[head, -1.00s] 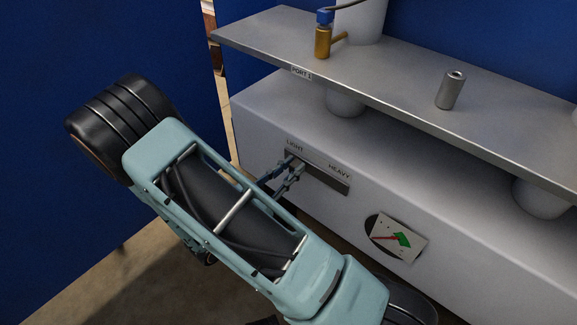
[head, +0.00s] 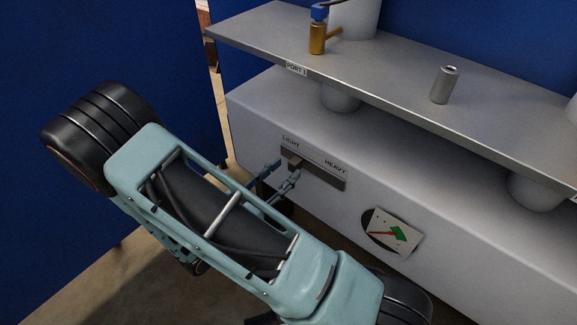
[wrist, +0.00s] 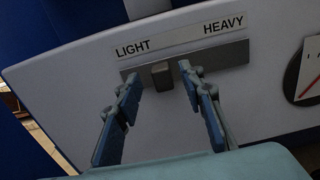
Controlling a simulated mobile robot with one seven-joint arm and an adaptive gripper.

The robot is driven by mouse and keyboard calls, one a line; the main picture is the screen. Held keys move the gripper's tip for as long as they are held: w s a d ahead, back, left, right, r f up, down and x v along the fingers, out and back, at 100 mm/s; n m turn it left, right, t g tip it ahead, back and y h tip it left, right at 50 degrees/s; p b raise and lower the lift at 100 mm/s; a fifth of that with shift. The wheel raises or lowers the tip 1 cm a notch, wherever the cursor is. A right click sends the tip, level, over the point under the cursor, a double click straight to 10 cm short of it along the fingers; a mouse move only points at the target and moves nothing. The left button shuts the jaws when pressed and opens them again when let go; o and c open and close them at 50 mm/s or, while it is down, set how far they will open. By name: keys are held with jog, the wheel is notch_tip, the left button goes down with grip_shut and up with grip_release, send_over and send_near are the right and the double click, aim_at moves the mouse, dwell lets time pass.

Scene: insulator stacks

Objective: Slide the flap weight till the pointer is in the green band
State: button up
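The flap weight is a small grey block (wrist: 161,74) in a dark slot (wrist: 222,54) between the labels LIGHT and HEAVY. It sits towards the LIGHT end; it also shows in the head view (head: 295,162). My gripper (wrist: 159,77) is open, with one blue-grey fingertip on each side of the block in the wrist picture and gaps between. In the head view my gripper (head: 284,169) is a little short of the panel. The gauge (head: 398,233) has a red pointer reaching to the green band's left edge; whether its tip is inside is too small to tell.
A shelf (head: 400,98) overhangs the grey housing, bearing a metal cylinder (head: 445,84) and a brass fitting with a blue cap (head: 317,36). A blue wall (head: 60,50) stands at the left. The space before the slot is free except for my arm.

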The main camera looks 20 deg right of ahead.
jog(key=v, duration=0.9)
